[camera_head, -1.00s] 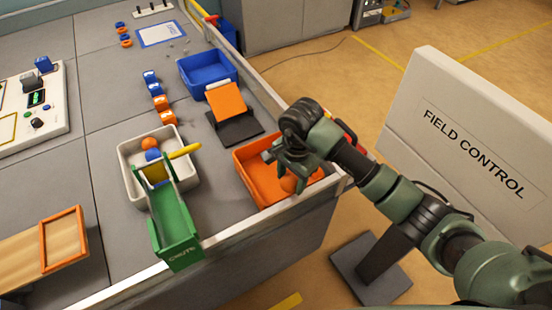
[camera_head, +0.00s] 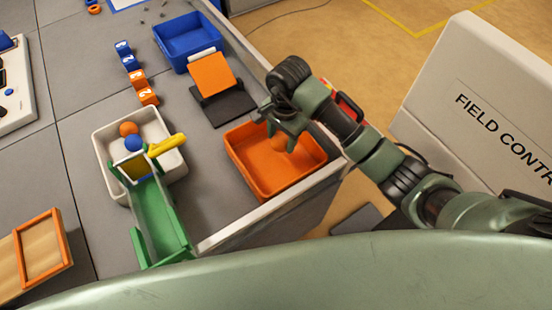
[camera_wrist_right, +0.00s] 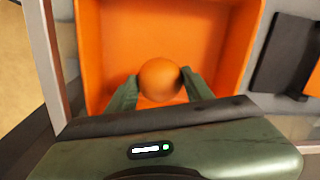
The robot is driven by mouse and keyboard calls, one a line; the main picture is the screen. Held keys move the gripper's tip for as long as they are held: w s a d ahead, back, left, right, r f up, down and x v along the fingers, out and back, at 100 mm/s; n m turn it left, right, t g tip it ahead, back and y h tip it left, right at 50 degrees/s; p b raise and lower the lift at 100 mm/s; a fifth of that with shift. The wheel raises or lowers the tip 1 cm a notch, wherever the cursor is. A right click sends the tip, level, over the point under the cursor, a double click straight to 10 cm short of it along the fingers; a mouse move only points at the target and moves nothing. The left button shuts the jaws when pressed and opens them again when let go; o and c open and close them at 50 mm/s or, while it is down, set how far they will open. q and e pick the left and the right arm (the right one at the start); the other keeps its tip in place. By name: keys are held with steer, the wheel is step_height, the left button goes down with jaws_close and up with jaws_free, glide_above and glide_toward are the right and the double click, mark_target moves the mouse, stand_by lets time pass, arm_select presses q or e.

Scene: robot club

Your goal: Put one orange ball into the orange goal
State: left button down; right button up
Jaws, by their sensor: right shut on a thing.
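My right gripper (camera_head: 284,134) is shut on an orange ball (camera_wrist_right: 160,80), with one finger on each side of it in the right wrist view. The ball is partly hidden by the fingers in the head view (camera_head: 279,143). Gripper and ball are over the orange goal (camera_head: 247,171), an open orange bin at the table's right corner; it also fills the background of the right wrist view (camera_wrist_right: 118,40). Another orange ball (camera_head: 128,128) lies beside a blue ball (camera_head: 133,143) in a white bin. My left gripper is not in view.
A green chute (camera_head: 161,220) with a yellow lever (camera_head: 166,145) stands at the white bin (camera_head: 108,158). A blue bin (camera_head: 187,42), an orange ramp on a black base (camera_head: 226,107) and several numbered blocks are farther back. A FIELD CONTROL panel (camera_head: 475,95) stands at right.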

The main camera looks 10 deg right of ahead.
steer(key=shift+f, duration=0.55)
steer(key=o, duration=1.4)
steer(key=shift+o, duration=0.2)
steer(key=shift+r, duration=0.15)
steer(key=r, duration=0.7)
steer(key=shift+s+d+r+b, duration=0.15)
steer(key=shift+s+r+b, duration=0.1)
steer(key=shift+b, duration=0.1)
